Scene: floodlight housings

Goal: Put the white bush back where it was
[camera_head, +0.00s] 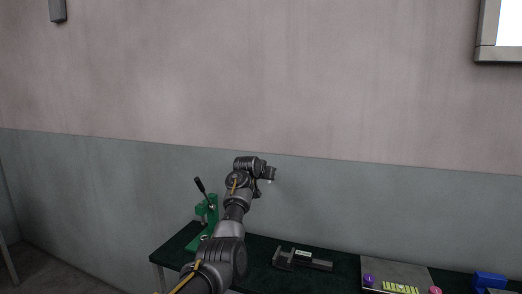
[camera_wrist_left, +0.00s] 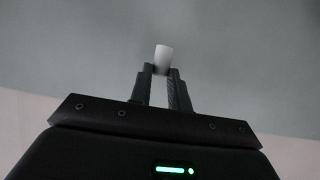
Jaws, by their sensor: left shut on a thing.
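The white bush (camera_wrist_left: 163,55) shows in the left wrist view as a small pale cylinder between the fingertips. My left gripper (camera_wrist_left: 161,72) is shut on it, and the bush stands out past the finger ends. In the head view my left gripper (camera_head: 270,175) is raised in front of the wall, above the dark green bench top. A tiny pale spot under its tip may be the bush, too small to tell. My right gripper is in neither view.
On the bench (camera_head: 258,247) stand a green lever press (camera_head: 203,224), a dark grey vise-like tool (camera_head: 302,259), a grey plate (camera_head: 396,272) with purple and pink knobs and a yellow strip, and a blue block (camera_head: 489,282). The air around the gripper is clear.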

